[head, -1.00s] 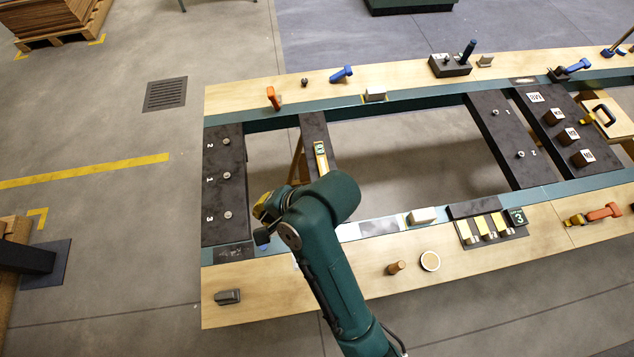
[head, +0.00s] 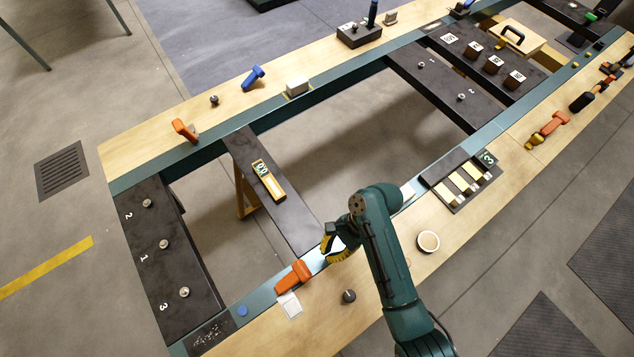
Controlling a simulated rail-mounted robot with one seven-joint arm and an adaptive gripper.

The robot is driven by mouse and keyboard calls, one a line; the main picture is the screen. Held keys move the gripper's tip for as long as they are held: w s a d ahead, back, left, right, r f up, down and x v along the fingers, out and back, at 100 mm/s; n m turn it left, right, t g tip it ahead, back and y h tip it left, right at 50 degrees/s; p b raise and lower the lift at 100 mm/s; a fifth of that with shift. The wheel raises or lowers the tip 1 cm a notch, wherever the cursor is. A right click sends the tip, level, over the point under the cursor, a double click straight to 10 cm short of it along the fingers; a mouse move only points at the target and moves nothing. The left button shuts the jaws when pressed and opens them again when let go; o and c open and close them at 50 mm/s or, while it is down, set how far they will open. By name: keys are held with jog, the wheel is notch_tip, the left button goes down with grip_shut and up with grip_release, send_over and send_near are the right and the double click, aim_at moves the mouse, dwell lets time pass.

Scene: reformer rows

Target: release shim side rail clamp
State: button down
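An orange clamp handle (head: 293,276) lies on the near side rail, with a pale plate (head: 289,304) beside it. The shim rack (head: 458,186), a dark tray with several pale shims and a "3" label, sits farther right on the same near side. My gripper (head: 333,250), with yellow-and-black fingers, is above the near rail just right of the orange handle, by the near end of the dark crossbar. It appears apart from the handle. My arm hides part of the rail, and I cannot make out the finger gap.
The dark crossbar (head: 270,200) carries a yellow level-like gauge (head: 268,181). A dark knob (head: 348,296) and a round cup (head: 428,241) stand on the near wooden ledge. Another orange handle (head: 185,130) and a blue one (head: 253,77) are on the far side.

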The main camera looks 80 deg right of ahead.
aim_at(291, 280)
jog(key=b+x, duration=0.1)
jog(key=x, duration=0.8)
jog(key=shift+w+a+f+b, duration=0.1)
jog(key=shift+w+f+b, duration=0.1)
jog(key=shift+b, duration=0.15)
jog(key=shift+s+r, duration=0.1)
jog(key=shift+r+p, duration=0.35)
jog(key=shift+p, duration=0.45)
